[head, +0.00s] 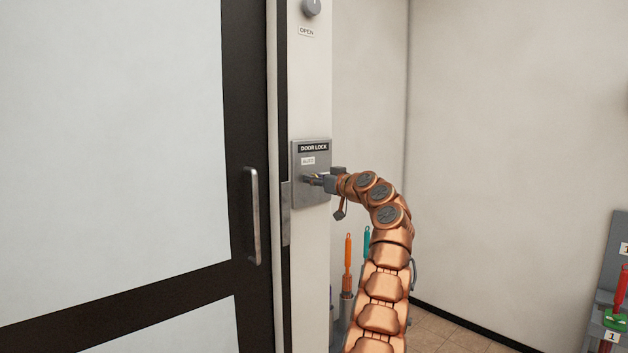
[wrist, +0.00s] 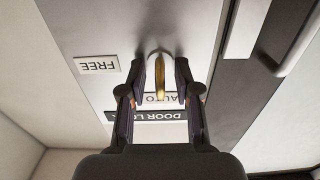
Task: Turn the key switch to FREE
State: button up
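The grey door lock panel (head: 298,196) is on the white post right of the door, with a DOOR LOCK plate (head: 313,148) and an AUTO label (head: 307,161) below it. In the wrist view, upside down, a gold key (wrist: 160,76) sticks out of the round lock, its narrow edge lined up with the AUTO label (wrist: 170,98). The FREE label (wrist: 98,65) is to the left there. My gripper (wrist: 160,66) is at the panel, with one finger on each side of the key and a visible gap to it. The gripper also shows in the head view (head: 310,180), hiding the key.
The glass door (head: 110,130) with a vertical handle (head: 252,215) is left of the post. A round button (head: 311,7) with an OPEN label is above the panel. Orange (head: 348,262) and teal-handled tools stand below. A grey rack (head: 612,260) is at the far right.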

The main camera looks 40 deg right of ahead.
grip_shut()
jog(key=shift+a+m, duration=0.1)
jog(key=shift+m, duration=0.2)
jog(key=m, duration=0.2)
jog(key=shift+r+m+p, duration=0.15)
jog(key=shift+m+p, duration=0.15)
jog(key=m+p, duration=0.2)
jog(key=m, duration=0.1)
jog(key=shift+m, duration=0.3)
jog(key=m+p, duration=0.5)
jog(key=m, duration=0.1)
jog(key=shift+d, duration=0.2)
jog(key=m+p, duration=0.2)
jog(key=m, duration=0.1)
jog(key=m+p, duration=0.2)
jog(key=shift+f, duration=0.25)
jog(key=shift+d, duration=0.1)
jog(key=shift+f, duration=0.1)
